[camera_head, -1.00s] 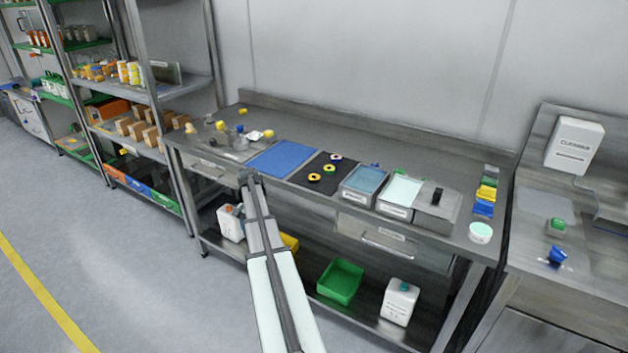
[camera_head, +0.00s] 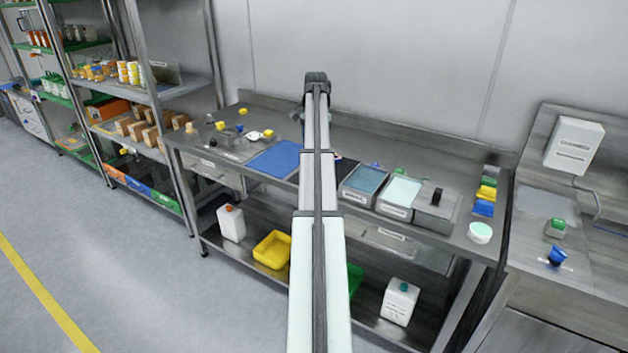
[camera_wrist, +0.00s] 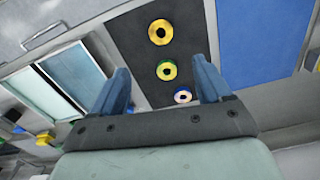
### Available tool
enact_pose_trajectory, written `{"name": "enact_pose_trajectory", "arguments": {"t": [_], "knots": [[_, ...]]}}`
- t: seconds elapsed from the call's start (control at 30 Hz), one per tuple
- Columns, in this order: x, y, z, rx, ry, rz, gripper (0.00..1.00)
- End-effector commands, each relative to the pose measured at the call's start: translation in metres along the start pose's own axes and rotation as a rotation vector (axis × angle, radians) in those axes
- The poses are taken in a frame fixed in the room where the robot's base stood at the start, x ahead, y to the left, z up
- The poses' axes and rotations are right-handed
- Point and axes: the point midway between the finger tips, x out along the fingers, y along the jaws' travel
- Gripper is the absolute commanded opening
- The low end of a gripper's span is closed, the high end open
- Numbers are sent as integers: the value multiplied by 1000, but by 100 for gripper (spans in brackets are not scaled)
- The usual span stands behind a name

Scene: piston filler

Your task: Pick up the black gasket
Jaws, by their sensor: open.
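My gripper (camera_wrist: 161,66) is open, with its two blue fingers apart and nothing between them. In the head view my gripper (camera_head: 303,113) is raised above the bench, and my arm covers most of the black mat. I cannot tell whether a black gasket or bare mat shows there.
A blue mat (camera_head: 272,160) lies left of the black mat. A blue-filled tray (camera_head: 364,182) and a pale-filled tray (camera_head: 399,194) stand to its right, beside a lidded metal box (camera_head: 436,207). Small parts lie at the bench's left end. The back strip of the bench is mostly clear.

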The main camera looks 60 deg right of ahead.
Motion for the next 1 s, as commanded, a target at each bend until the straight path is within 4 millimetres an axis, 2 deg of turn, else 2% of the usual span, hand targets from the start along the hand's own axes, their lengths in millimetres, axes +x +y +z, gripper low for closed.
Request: {"name": "enact_pose_trajectory", "arguments": {"t": [0.43,0.77,1.0], "knots": [[69,0,2,-1,-1,1,77],[90,-1,2,-2,0,0,77],[120,-2,6,-2,-1,1,77]]}}
